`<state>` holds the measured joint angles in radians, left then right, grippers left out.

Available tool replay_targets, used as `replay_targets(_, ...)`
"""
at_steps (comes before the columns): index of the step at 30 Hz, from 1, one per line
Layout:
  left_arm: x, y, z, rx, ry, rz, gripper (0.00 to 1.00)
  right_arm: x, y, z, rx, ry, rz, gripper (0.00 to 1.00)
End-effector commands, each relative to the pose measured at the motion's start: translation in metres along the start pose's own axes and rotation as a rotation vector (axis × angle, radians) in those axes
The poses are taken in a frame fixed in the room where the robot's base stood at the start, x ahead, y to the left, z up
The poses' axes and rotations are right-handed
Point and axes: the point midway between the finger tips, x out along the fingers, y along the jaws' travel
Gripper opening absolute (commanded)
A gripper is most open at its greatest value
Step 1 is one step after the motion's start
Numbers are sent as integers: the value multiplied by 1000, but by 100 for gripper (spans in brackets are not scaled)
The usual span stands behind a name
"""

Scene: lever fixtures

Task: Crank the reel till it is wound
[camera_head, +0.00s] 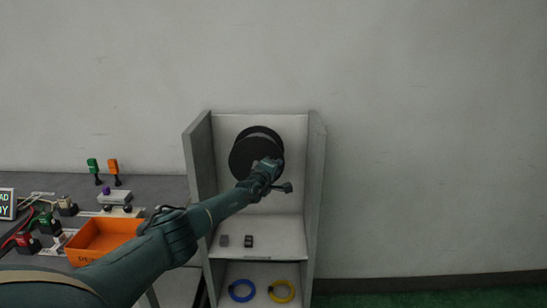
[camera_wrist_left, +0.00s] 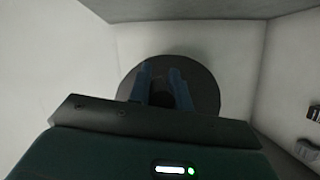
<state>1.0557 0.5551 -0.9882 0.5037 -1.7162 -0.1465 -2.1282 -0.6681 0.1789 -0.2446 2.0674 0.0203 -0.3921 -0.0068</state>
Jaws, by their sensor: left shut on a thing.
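The reel (camera_head: 250,153) is a black round drum on the back wall of an upright grey cubicle in the head view. My left gripper (camera_head: 270,166) is in front of the reel's lower right part, and my forearm reaches it from the lower left. In the left wrist view the reel (camera_wrist_left: 205,88) shows as a dark disc behind my two bluish fingers (camera_wrist_left: 163,88). The fingers are shut on a dark knob (camera_wrist_left: 162,99), which looks like the crank handle. The crank arm is mostly hidden by the gripper. My right gripper is not in view.
Grey side panels (camera_head: 314,190) flank the reel closely. Two small dark blocks (camera_head: 248,241) sit on the cubicle's shelf. Blue (camera_head: 242,290) and yellow (camera_head: 281,291) rings lie below. An orange tray (camera_head: 103,238) and small lever fixtures stand on the bench to the left.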

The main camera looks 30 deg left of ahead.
Motion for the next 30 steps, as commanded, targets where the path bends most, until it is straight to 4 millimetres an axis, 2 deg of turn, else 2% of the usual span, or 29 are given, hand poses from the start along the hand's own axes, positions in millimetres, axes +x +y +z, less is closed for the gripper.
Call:
replay_targets(3, 1, -4, -1, 87, 6, -36, 0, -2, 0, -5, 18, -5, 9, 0)
replay_targets(12, 3, -16, 3, 247, 7, -102, 0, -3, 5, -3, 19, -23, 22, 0)
replay_targets(30, 3, -22, 2, 312, 10, -127, 0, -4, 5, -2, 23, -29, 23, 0)
